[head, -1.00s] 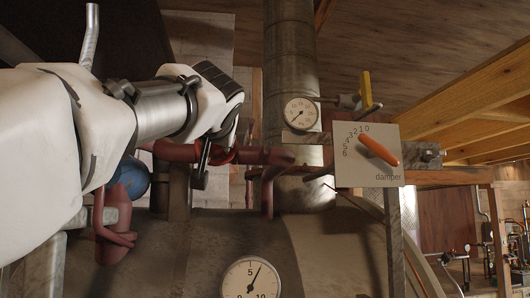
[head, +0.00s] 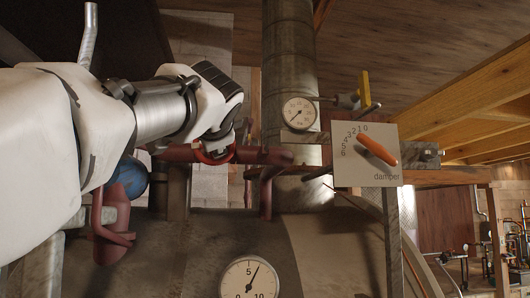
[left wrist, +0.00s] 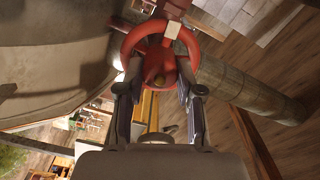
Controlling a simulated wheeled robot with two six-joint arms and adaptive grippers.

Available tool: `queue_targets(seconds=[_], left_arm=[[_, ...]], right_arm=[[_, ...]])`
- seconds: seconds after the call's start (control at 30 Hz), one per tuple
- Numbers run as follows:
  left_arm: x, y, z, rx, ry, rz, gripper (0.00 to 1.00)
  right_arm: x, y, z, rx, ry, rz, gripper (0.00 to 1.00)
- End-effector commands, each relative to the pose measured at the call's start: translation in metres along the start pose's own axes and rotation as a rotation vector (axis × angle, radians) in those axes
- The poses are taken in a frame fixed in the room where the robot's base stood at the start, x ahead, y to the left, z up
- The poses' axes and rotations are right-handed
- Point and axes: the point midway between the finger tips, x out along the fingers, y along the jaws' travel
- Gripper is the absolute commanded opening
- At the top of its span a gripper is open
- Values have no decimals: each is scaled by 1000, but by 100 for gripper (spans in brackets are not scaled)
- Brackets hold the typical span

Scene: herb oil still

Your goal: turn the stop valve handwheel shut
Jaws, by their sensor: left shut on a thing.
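The red stop valve handwheel (head: 214,157) sits on a dark red pipe in the head view, partly hidden behind my left gripper (head: 232,140). In the left wrist view the handwheel (left wrist: 186,38) shows as a red ring with a pale mark on its rim and a red hub. The fingers of my left gripper (left wrist: 158,90) lie on both sides of the hub and are shut on the handwheel. The exact finger contact is hard to make out. My right gripper is in neither view.
A damper plate (head: 350,172) with an orange lever (head: 376,150) stands right of the pipe. A larger gauge (head: 249,279) is at the bottom. A metal flue (head: 288,50) rises behind.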

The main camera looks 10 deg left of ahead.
Motion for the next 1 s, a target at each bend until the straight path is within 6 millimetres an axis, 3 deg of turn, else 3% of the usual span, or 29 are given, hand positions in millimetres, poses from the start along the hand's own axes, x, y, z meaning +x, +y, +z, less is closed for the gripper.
queue_targets(seconds=[1.0], left_arm=[[-1,-3,0,961,1,-9,1]], right_arm=[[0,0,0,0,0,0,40]])
